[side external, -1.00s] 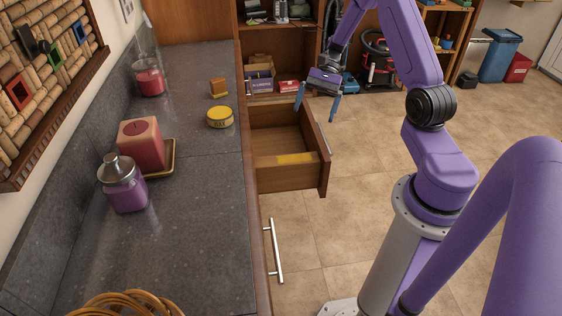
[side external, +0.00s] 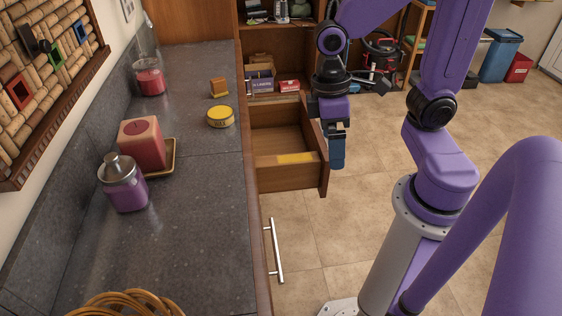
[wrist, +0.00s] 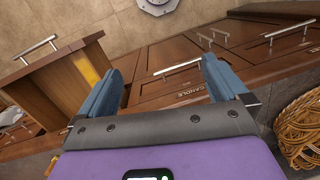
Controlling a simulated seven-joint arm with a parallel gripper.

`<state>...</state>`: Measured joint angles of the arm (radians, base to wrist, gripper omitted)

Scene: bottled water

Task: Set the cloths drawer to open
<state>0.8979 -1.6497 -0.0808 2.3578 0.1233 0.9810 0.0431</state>
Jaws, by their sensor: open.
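A wooden drawer (side external: 288,178) stands pulled out from the counter, with a flat yellow item (side external: 295,158) inside near its front. The same open drawer shows at the left of the wrist view (wrist: 62,92), with a bar handle (wrist: 37,47) on its front. I cannot read a cloths label on any drawer. My gripper (side external: 338,160) hangs pointing down just outside the open drawer's front, apart from it as far as I can see. In the wrist view my gripper (wrist: 160,82) has its two blue fingers wide apart with nothing between them. A shut drawer front with a bar handle (wrist: 178,68) lies beyond them.
A shut front marked CANDLE (wrist: 188,117) shows in the wrist view. On the counter (side external: 190,230) stand a yellow tin (side external: 220,117), a pink block (side external: 141,145), a purple jar (side external: 124,185) and a wicker basket (side external: 125,305).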

